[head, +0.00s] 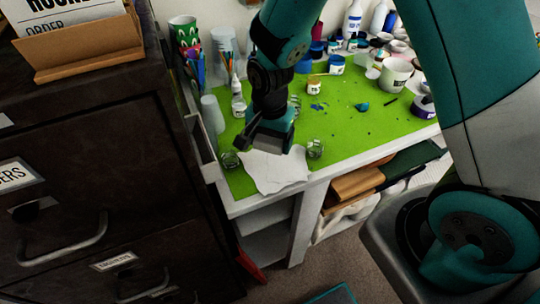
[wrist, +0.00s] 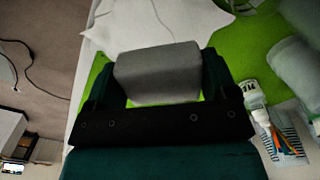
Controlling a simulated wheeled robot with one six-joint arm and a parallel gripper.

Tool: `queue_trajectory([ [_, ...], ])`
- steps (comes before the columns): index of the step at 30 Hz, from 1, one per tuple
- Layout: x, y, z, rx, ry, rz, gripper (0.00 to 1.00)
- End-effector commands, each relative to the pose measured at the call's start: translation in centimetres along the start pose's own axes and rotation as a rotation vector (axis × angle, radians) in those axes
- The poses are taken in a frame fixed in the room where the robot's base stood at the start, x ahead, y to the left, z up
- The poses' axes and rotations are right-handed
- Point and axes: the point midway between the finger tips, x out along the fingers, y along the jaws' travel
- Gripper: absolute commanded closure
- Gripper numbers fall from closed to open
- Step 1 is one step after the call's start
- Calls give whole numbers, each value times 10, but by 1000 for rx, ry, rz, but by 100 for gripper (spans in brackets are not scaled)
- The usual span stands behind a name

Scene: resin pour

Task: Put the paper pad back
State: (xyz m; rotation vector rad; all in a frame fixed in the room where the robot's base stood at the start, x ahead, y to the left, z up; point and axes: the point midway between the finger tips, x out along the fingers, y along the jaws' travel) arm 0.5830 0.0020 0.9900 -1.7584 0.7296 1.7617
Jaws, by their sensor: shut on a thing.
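My gripper (head: 268,143) is over the front edge of the green-topped bench, above a ragged white sheet (head: 275,172). In the wrist view, my gripper (wrist: 158,85) is shut on a plain pale grey block, which I take to be the paper pad (wrist: 158,73). The block sits between the two dark teal fingers. In the head view the block is hard to tell apart from the gripper. The white sheet also shows in the wrist view (wrist: 150,25), beyond the block.
Small glass jars (head: 315,149) stand close to the sheet. A white dropper bottle (head: 238,98) and stacked cups (head: 212,114) stand at the left. Paint pots and bottles crowd the back right. A dark drawer cabinet (head: 95,150) borders the bench's left side. The green middle has some free room.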

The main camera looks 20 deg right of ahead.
Motion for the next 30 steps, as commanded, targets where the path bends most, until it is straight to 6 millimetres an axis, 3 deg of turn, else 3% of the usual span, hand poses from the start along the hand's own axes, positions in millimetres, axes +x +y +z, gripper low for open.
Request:
queue_trajectory([
  [3, 20, 0, 0, 0, -1, 3, 47],
  [15, 66, 0, 0, 0, 0, 0, 47],
  [28, 74, 0, 0, 0, 1, -1, 47],
  [29, 72, 0, 0, 0, 1, -2, 15],
  [30, 72, 0, 0, 0, 1, -1, 5],
])
